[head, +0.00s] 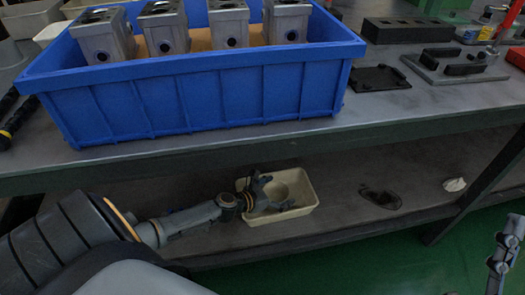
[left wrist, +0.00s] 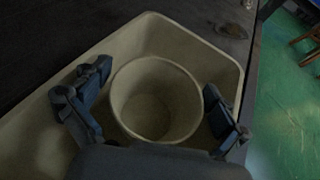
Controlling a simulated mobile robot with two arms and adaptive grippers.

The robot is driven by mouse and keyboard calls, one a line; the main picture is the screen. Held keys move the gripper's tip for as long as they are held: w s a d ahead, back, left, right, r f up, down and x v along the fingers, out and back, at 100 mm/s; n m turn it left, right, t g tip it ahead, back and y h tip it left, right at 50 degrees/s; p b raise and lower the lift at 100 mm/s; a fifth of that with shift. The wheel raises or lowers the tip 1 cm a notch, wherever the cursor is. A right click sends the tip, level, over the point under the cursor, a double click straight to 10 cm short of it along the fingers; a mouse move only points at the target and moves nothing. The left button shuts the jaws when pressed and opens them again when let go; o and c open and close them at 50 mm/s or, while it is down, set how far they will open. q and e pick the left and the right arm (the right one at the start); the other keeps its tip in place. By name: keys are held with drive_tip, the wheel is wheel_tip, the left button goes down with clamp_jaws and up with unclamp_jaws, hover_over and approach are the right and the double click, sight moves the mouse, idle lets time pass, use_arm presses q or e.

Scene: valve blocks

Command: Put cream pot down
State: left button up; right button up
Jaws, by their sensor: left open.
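The cream pot (head: 293,183) stands upright and empty inside a shallow cream tray (head: 311,198) on the lower shelf. In the left wrist view the pot (left wrist: 156,100) shows its round open mouth from above, and the tray (left wrist: 190,32) surrounds it. My left gripper (head: 276,194) is open, with one finger on each side of the pot; in the left wrist view (left wrist: 157,88) gaps show between fingers and pot. Part of my right gripper (head: 500,256) shows at the right edge of the head view; its jaw state is unclear.
A blue crate (head: 210,98) with several metal valve blocks (head: 166,30) stands on the bench above the shelf. A dark flat piece (head: 380,198) and a white crumpled item (head: 454,184) lie on the shelf to the right. The bench edge (head: 420,128) overhangs the shelf.

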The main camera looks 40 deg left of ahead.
use_arm(q)
drive_tip(key=p+v, duration=0.2)
drive_tip(key=v, duration=0.7)
drive_tip(key=s+d+r+m+t+h, duration=0.1)
drive_tip(key=d+r+m+h, duration=0.1)
drive_tip(key=d+r+m, duration=0.65)
drive_tip(key=d+r+m+t+h, duration=0.1)
drive_tip(key=d+r+m, duration=0.4)
drive_tip(key=d+m, duration=0.55)
wheel_tip(320, 180, up, 17)
drive_tip(key=s+d+m+t+y, duration=0.1)
drive_tip(key=m+t, duration=0.2)
drive_tip(key=m, duration=1.3)
drive_tip(key=shift+s+d+m+t+y, duration=0.3)
drive_tip(key=shift+s+m+t+y, duration=0.1)
use_arm(e)
drive_tip(key=w+f+g+h, duration=0.2)
drive_tip(key=w+f+g, duration=0.2)
drive_tip(key=f, duration=0.6)
drive_tip(key=g, duration=0.2)
drive_tip(key=shift+w+g, duration=0.25)
drive_tip(key=shift+g, duration=0.15)
